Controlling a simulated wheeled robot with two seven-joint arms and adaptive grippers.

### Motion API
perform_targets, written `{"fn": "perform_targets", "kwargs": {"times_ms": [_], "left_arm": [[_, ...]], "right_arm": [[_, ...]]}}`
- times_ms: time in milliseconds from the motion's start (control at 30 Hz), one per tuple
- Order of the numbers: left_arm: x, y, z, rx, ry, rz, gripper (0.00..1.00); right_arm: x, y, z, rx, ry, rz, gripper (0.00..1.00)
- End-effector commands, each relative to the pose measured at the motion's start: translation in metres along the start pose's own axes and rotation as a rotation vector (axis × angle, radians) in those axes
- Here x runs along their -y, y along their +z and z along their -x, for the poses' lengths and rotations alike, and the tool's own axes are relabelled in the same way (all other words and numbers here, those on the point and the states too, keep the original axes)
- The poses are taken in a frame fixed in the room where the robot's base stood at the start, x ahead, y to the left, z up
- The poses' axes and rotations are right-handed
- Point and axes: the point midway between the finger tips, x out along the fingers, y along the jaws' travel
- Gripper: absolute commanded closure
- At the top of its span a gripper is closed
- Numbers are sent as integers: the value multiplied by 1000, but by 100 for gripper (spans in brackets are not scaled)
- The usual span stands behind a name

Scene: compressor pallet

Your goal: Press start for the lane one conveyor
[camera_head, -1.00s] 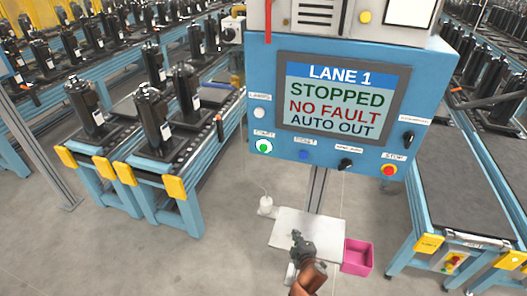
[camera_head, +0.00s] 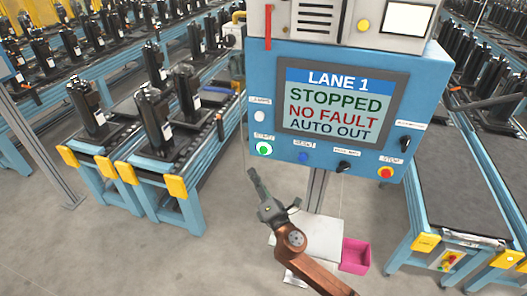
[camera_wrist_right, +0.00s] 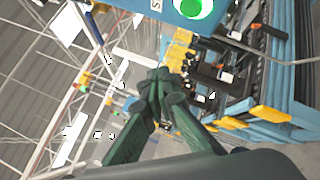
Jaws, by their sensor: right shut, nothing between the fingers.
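The blue control panel (camera_head: 335,153) for lane one stands in front of me. Its screen (camera_head: 331,100) reads LANE 1, STOPPED, NO FAULT, AUTO OUT. The green start button (camera_head: 264,149) is at the panel's lower left and looks lit. It also shows at the top of the right wrist view (camera_wrist_right: 193,8). My right gripper (camera_head: 252,173) is shut and empty, pointing up, just below and left of the start button and apart from it. Its closed fingers also show in the right wrist view (camera_wrist_right: 158,82). My left gripper is not in view.
A blue button (camera_head: 303,157), a black selector (camera_head: 343,166) and a red stop button (camera_head: 385,172) share the panel's lower edge. A pink bin (camera_head: 355,256) is below. Conveyors with black compressors (camera_head: 152,115) stand at left. An empty conveyor (camera_head: 450,190) is at right.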

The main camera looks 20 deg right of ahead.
Motion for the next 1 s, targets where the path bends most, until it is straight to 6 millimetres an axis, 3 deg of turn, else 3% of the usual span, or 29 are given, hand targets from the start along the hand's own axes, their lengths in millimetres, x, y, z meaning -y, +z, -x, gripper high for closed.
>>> {"fn": "perform_targets", "kwargs": {"times_ms": [333,800,1000], "left_arm": [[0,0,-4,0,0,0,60],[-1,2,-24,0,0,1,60],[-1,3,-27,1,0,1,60]], "right_arm": [[8,5,-7,0,-2,-1,100],[39,36,-50,1,-3,-1,100],[45,43,-59,1,-3,-3,100]]}}
